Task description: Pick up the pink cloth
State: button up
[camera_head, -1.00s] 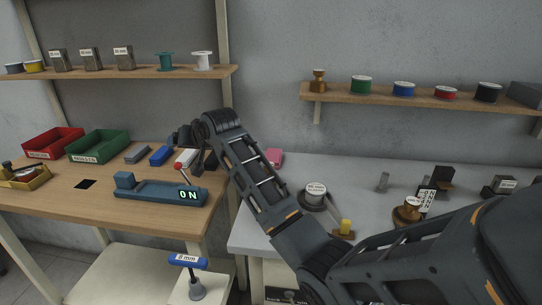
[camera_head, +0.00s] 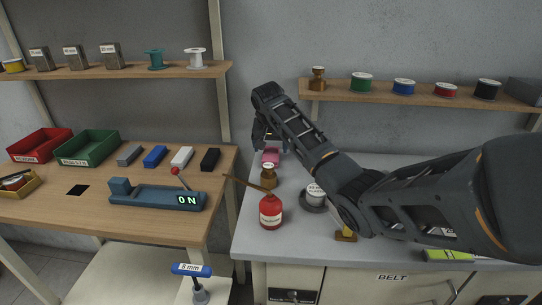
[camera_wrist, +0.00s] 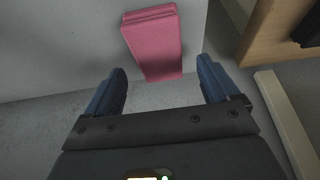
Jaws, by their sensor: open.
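The pink cloth (camera_wrist: 154,44) is a folded, flat block on the grey bench, near the wall. In the wrist view it lies ahead of and between my open fingers, with clear space around it. In the head view only part of the cloth (camera_head: 271,157) shows below my gripper, at the far left of the grey bench. My gripper (camera_wrist: 162,88) is open and empty, with blue fingertips. In the head view my gripper (camera_head: 266,135) hangs above the cloth and is partly hidden by my own arm.
A brass-coloured weight (camera_head: 268,176) and a red oil can (camera_head: 270,212) with a long spout stand in front of the cloth. The wooden bench (camera_head: 120,222) lies left across a gap. A shelf (camera_head: 420,97) is above.

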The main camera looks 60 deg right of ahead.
aim_at(271, 152)
jog(key=shift+x, duration=1.3)
jog(key=shift+f, duration=0.25)
jog(key=shift+c, duration=0.4)
jog(key=c, duration=1.1)
jog(key=shift+r, duration=0.1)
notch_tip(271, 152, up, 10)
jog(key=shift+r+b, duration=0.2)
jog(key=shift+b, duration=0.4)
